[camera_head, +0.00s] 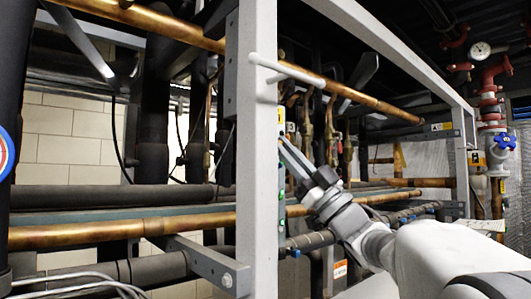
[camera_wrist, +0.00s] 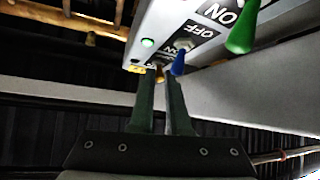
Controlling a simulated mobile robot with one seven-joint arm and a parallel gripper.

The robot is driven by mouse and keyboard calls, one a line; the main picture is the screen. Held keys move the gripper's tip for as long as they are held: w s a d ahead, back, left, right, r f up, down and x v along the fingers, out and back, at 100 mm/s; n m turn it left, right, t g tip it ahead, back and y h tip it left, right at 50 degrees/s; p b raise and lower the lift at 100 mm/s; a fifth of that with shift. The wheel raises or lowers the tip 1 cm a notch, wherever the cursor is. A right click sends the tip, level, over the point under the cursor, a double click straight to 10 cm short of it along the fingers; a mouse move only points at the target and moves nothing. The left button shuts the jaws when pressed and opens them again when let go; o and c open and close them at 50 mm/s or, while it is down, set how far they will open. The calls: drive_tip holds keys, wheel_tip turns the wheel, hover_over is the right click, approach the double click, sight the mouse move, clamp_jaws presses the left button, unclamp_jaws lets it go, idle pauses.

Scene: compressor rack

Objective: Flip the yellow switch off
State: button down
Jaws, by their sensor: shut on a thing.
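The yellow switch (camera_wrist: 136,69) shows only as a small yellow patch at my fingertips in the wrist view, at the lower end of the white switch panel (camera_wrist: 165,22). The fingers hide most of it, so its position is unclear. My gripper (camera_wrist: 160,77) has its two dark fingers close together, closed on the switch at the panel. In the head view my gripper (camera_head: 282,143) reaches from the right to the panel behind the grey upright, where the switch cannot be made out clearly.
A blue switch (camera_wrist: 179,62) stands right beside my fingertips, and a green switch (camera_wrist: 242,32) is farther right. A green light (camera_wrist: 148,43) glows on the panel. In the head view, a grey upright (camera_head: 256,150) and copper pipes (camera_head: 120,231) border the arm's space.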

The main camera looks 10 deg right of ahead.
drive_tip(key=c, duration=0.9)
unclamp_jaws()
drive_tip(key=b+v, duration=0.2)
drive_tip(key=v, duration=1.5)
drive_tip(key=shift+d+f, duration=0.15)
